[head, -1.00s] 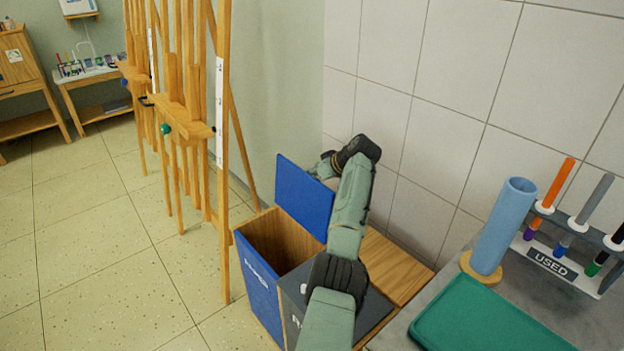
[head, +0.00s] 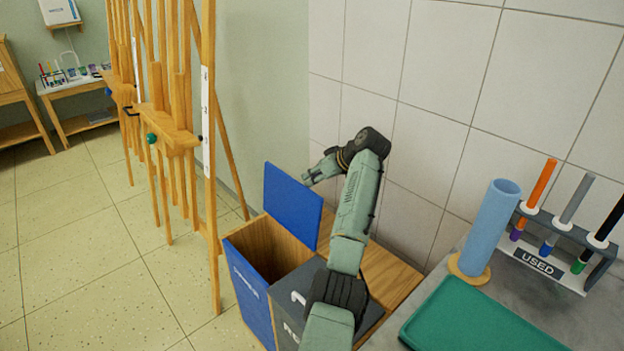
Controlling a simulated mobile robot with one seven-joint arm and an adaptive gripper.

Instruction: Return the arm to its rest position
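My arm reaches up from the bottom of the head view, over the bins, and bends left at its top joint. My gripper (head: 308,179) is at the arm's far end, small and partly out of clear sight. It is above and behind the raised blue lid (head: 292,205), in front of the tiled wall. I cannot make out its fingers or anything held in them.
A wooden bin with a blue front (head: 249,300) stands open below the arm. A dark-lidded bin (head: 290,297) is beside it. Wooden easels (head: 180,140) stand left. The counter at right holds a green tray (head: 480,322), a blue tube (head: 488,228) and a marker rack (head: 545,262).

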